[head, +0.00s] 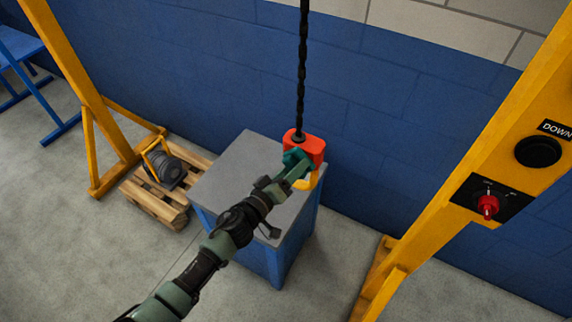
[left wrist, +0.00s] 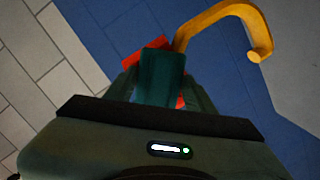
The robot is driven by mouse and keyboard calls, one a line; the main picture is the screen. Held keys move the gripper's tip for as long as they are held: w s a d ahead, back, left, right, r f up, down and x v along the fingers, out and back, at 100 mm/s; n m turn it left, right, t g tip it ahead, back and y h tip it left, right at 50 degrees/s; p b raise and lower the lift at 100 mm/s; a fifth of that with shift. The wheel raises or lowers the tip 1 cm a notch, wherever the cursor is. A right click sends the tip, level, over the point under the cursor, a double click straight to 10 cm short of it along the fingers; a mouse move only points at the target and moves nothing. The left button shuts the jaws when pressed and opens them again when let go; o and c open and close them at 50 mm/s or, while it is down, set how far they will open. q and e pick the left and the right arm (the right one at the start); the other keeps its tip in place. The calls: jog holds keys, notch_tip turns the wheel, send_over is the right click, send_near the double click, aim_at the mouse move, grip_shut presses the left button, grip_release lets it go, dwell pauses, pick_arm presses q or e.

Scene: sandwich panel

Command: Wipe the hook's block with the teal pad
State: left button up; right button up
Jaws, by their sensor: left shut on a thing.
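The hook's block (head: 311,146) is red-orange and hangs from a black chain (head: 302,70), over the back right of the grey-topped blue cabinet. Its yellow hook (head: 306,183) is below it, partly hidden by my arm. My left gripper (head: 292,170) is shut on the teal pad (head: 294,157), which is at the block's front left face. In the left wrist view, the teal pad (left wrist: 162,76) covers much of the red block (left wrist: 148,51), and the hook (left wrist: 228,12) curves off to the upper right. Pad and block look touching or very close; I cannot tell which.
The cabinet top (head: 230,165) is bare where it shows. A wooden pallet (head: 165,212) with a dark motor-like unit (head: 166,169) stands left of it. Yellow frame posts rise at left (head: 75,50) and right (head: 480,150); the right one carries a red switch (head: 488,205). A blue wall is close behind.

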aim_at(311, 170)
pick_arm(q)
jog(key=shift+s+d+r+p, duration=0.1)
jog(key=shift+s+d, duration=0.25)
jog(key=shift+d, duration=0.2)
jog(key=shift+s+d+f+p, duration=0.1)
jog(key=shift+s+d, duration=0.25)
jog(key=shift+d, duration=0.25)
jog(key=shift+s+d+r+p, duration=0.1)
jog(key=shift+s+d, duration=0.25)
jog(key=shift+d, duration=0.2)
jog(key=shift+w+a+r+p, duration=0.1)
jog(key=shift+w+a+p, duration=0.2)
jog(key=shift+w+a, duration=0.3)
jog(key=shift+w+a+p, duration=0.3)
jog(key=shift+w+a, duration=0.1)
jog(key=shift+a, duration=0.45)
jog(key=shift+w+a+r+p, duration=0.1)
jog(key=shift+w+a+p, duration=0.2)
jog(key=shift+w+a, duration=0.3)
jog(key=a, duration=0.1)
jog(key=w+a, duration=0.2)
jog(key=a, duration=0.1)
jog(key=shift+f+p, duration=0.25)
jog(key=shift+p, duration=0.1)
jog(key=p+v, duration=0.3)
jog(key=v, duration=0.3)
jog(key=shift+s+d+f, duration=0.2)
jog(key=shift+f, duration=0.2)
